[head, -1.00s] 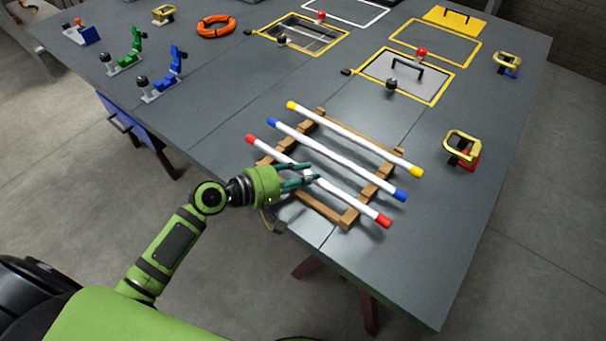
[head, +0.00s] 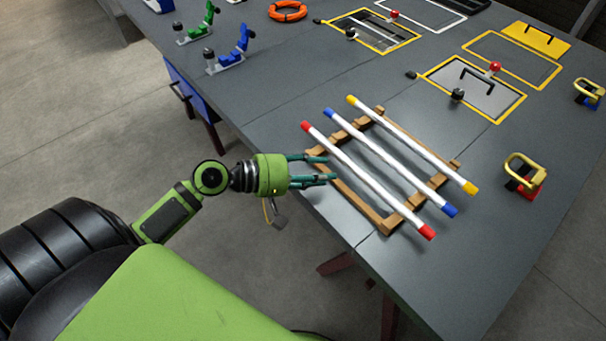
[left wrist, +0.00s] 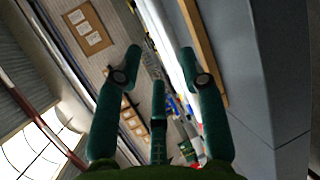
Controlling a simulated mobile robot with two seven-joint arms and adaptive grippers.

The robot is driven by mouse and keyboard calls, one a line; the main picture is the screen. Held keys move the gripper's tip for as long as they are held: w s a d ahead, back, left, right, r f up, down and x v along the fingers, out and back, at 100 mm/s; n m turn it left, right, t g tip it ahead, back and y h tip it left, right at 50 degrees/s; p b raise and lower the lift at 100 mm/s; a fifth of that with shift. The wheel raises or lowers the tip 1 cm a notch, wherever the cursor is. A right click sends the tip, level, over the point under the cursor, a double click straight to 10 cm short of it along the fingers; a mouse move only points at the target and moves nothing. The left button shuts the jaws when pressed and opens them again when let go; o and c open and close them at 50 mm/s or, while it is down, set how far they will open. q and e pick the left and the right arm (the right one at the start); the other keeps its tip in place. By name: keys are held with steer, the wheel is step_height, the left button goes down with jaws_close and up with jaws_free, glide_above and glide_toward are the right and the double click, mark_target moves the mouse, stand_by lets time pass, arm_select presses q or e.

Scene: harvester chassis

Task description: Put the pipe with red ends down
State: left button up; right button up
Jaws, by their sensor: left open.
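The white pipe with red ends (head: 365,180) rests across the wooden rack (head: 376,218), nearest to my left arm. Beside it on the rack lie a pipe with blue ends (head: 390,162) and a pipe with yellow ends (head: 415,147). My left gripper (head: 332,169) is open and empty, its teal fingers beside the red-ended pipe, over the rack's near-left edge. The left wrist view shows the spread fingers (left wrist: 162,65) with nothing between them and a white pipe just beyond. My right gripper is not in view.
The dark table (head: 290,130) holds the rack near its front edge. A yellow-handled part (head: 524,172) stands right of the rack. Yellow-framed panels (head: 472,85), an orange ring (head: 288,11) and a blue clamp (head: 230,52) lie farther back. The table's right front is clear.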

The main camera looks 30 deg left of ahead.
arm_select(q)
steer(key=shift+b+v, duration=0.3)
steer(key=shift+v, duration=1.65)
